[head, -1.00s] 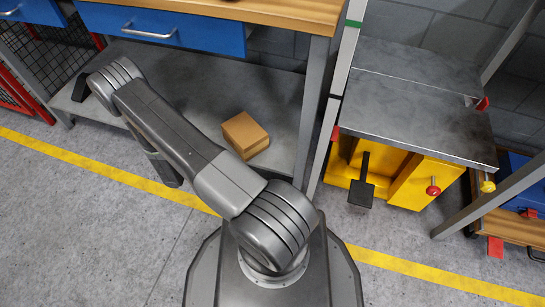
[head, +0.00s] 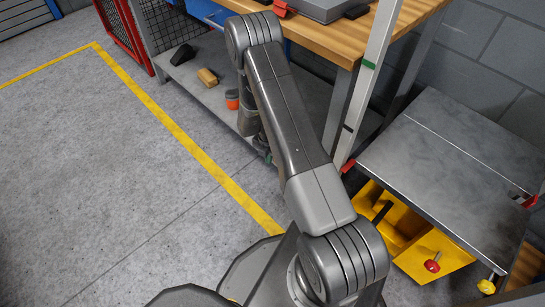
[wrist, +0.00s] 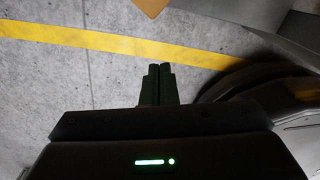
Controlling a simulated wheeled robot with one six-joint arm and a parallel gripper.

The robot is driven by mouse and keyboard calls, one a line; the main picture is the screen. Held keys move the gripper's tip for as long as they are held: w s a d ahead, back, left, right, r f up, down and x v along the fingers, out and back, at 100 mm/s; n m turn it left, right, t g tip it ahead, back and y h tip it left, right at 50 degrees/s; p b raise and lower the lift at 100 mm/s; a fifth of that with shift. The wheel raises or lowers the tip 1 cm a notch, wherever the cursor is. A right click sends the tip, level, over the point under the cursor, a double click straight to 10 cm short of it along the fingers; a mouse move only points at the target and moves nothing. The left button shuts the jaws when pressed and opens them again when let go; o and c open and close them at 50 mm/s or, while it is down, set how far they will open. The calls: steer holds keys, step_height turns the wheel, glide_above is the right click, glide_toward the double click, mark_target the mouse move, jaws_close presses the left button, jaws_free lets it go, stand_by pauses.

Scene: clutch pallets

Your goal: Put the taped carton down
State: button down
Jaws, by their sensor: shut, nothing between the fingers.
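My gripper (wrist: 157,72) is shut and empty in the wrist view, its two dark fingers together above the grey floor. In the head view my arm hides most of it. A tan corner (wrist: 151,6) shows at the top edge of the wrist view, apart from the fingers; it looks like the carton, but too little shows to tell. I cannot make out the carton in the head view, where my arm covers part of the lower shelf (head: 185,88).
A wooden-topped workbench (head: 315,33) stands above the shelf. The shelf carries a black object (head: 182,54), a brown block-like object (head: 207,77) and an orange cup (head: 232,99). Floor left of the yellow line (head: 170,130) is clear.

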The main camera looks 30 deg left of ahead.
steer(key=w+f+b, duration=0.2)
steer(key=w+f, duration=0.2)
steer(key=f, duration=0.2)
steer(key=shift+f, duration=0.35)
steer(key=shift+d, duration=0.1)
steer(key=w+b, duration=0.2)
steer(key=w, duration=0.1)
steer(key=shift+w+f, duration=0.1)
steer(key=shift+w, duration=0.25)
